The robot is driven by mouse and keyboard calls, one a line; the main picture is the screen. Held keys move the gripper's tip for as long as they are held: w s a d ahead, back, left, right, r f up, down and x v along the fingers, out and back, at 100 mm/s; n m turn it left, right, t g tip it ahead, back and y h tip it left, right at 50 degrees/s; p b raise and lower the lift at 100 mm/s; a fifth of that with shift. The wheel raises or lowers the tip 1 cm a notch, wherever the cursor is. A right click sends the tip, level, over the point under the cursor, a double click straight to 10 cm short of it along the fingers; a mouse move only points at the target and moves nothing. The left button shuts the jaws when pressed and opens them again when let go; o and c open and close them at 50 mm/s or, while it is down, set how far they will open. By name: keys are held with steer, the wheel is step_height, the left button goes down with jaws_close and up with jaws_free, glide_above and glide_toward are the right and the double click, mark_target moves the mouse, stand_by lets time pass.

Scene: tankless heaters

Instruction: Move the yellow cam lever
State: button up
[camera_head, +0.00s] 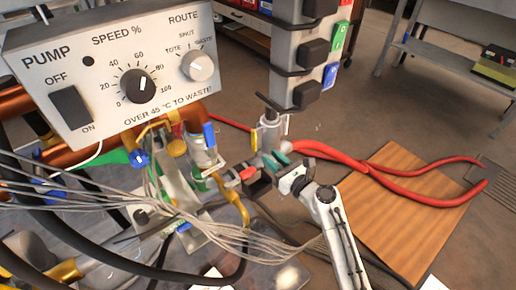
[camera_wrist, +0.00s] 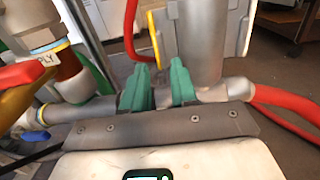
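In the head view my gripper (camera_head: 275,160) is beside the pale upright fitting (camera_head: 268,132) below the switch column.
Red hoses (camera_head: 375,175) run right from the fitting over a wooden board (camera_head: 410,225). A red-and-yellow handle (camera_wrist: 25,85) is at left in the wrist view. Grey cables (camera_head: 170,200) and a pump control box (camera_head: 115,65) crowd the left. Open floor lies at right.

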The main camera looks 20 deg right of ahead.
mark_target(257, 144)
steer(key=b+x, duration=0.2)
steer(key=x, duration=0.5)
steer(key=shift+w+a, duration=0.1)
steer(key=shift+w, duration=0.2)
jaws_close()
